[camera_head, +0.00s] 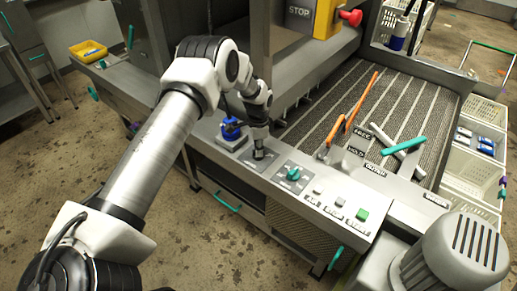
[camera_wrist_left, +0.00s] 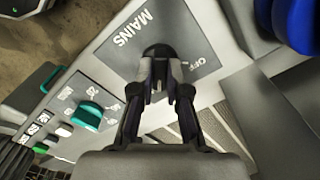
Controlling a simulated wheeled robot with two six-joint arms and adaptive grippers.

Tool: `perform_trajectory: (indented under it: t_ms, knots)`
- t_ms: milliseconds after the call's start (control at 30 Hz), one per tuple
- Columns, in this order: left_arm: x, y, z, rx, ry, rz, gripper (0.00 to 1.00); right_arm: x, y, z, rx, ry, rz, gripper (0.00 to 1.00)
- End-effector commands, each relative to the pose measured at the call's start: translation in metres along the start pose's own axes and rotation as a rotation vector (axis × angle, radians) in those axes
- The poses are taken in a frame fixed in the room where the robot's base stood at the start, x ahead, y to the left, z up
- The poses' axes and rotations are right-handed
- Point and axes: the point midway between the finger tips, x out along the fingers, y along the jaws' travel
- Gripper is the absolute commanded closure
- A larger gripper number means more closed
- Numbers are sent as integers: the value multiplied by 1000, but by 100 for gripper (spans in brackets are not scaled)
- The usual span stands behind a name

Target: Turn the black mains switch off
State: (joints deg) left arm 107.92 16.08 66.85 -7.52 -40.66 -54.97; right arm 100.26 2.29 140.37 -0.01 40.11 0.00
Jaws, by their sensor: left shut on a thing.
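The black mains switch (camera_wrist_left: 158,52) sits on a grey plate marked MAINS, with an OFF label at its right in the left wrist view. My left gripper (camera_wrist_left: 160,80) is shut on the switch knob, one finger on each side. In the head view my left gripper (camera_head: 260,150) is down at the panel over the mains plate (camera_head: 250,163), and the switch is mostly hidden by the fingers. Which way the knob points cannot be told clearly. My right gripper is not in view.
A teal selector knob (camera_head: 293,174) is beside the mains plate, then several push buttons, one green (camera_head: 362,214). A blue-handled part (camera_head: 231,129) stands close on the other side. An orange-handled tool (camera_head: 336,129) lies on the ribbed conveyor (camera_head: 400,100).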

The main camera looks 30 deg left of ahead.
Motion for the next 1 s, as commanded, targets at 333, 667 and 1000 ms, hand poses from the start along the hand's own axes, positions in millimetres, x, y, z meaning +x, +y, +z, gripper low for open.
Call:
perform_trajectory:
  t_ms: [333,667,1000]
  knots:
    - [1,0,0,-247,1,-1,100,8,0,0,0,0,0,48]
    - [0,0,0,-560,0,0,100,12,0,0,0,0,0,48]
    - [0,0,0,-883,0,0,100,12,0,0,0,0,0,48]
